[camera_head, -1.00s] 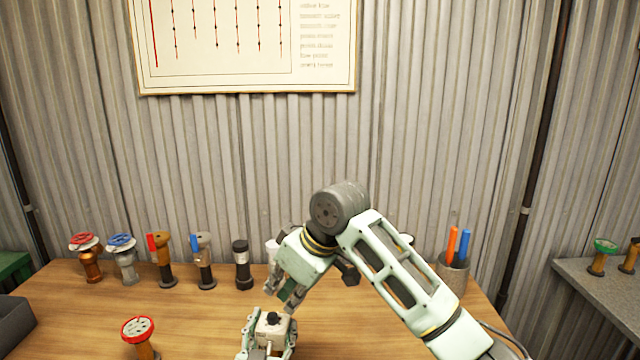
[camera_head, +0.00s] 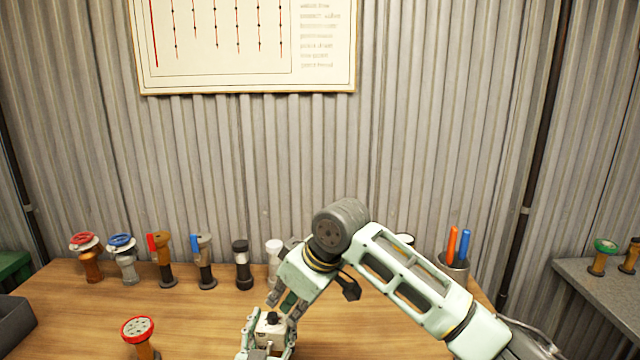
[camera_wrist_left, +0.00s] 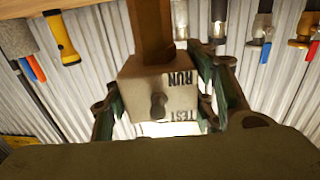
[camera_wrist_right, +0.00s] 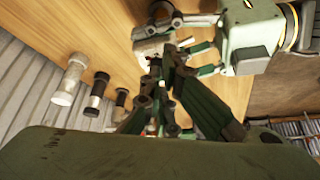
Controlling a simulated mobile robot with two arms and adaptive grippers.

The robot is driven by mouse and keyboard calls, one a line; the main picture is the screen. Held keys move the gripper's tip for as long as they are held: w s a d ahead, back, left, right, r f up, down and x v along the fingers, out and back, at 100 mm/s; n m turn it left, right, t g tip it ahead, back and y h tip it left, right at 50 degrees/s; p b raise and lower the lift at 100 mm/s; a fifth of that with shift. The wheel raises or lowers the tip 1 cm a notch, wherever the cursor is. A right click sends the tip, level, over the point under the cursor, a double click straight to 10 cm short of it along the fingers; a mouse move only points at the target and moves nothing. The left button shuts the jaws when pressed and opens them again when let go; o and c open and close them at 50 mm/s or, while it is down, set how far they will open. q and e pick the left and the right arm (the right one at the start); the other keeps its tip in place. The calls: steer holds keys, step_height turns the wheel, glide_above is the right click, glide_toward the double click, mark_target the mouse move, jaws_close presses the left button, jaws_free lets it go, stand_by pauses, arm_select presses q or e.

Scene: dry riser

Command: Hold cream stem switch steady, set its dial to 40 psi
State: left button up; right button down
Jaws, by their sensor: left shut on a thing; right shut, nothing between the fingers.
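The cream stem switch (camera_head: 262,336) is a small box with a black dial knob (camera_head: 272,317) on top, at the bottom middle of the head view. In the left wrist view its cream body (camera_wrist_left: 140,80) shows "RUN" and "TEST" lettering and a dark knob. My left gripper (camera_head: 267,340) is shut on the switch body, one finger on each side. My right gripper (camera_head: 280,306) is shut and empty, pointing down just above the knob. In the right wrist view its fingertips (camera_wrist_right: 157,72) are close to the switch (camera_wrist_right: 150,46); contact is unclear. The dial reading is not legible.
Several valves and stems stand in a row at the back of the wooden table, including a red-wheeled one (camera_head: 84,245) and a black-topped one (camera_head: 242,265). Another red-wheeled valve (camera_head: 138,332) stands front left. A cup (camera_head: 455,268) with markers is right of my right arm.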

mark_target(278, 322)
steer(key=shift+f, duration=1.55)
steer(key=shift+w+a, duration=0.25)
steer(key=shift+a, duration=0.15)
steer(key=shift+w, duration=0.2)
steer(key=shift+d+r, duration=0.1)
steer(key=shift+d, duration=0.15)
steer(key=shift+s+d, duration=0.1)
steer(key=shift+d, duration=0.15)
steer(key=shift+r, duration=2.95)
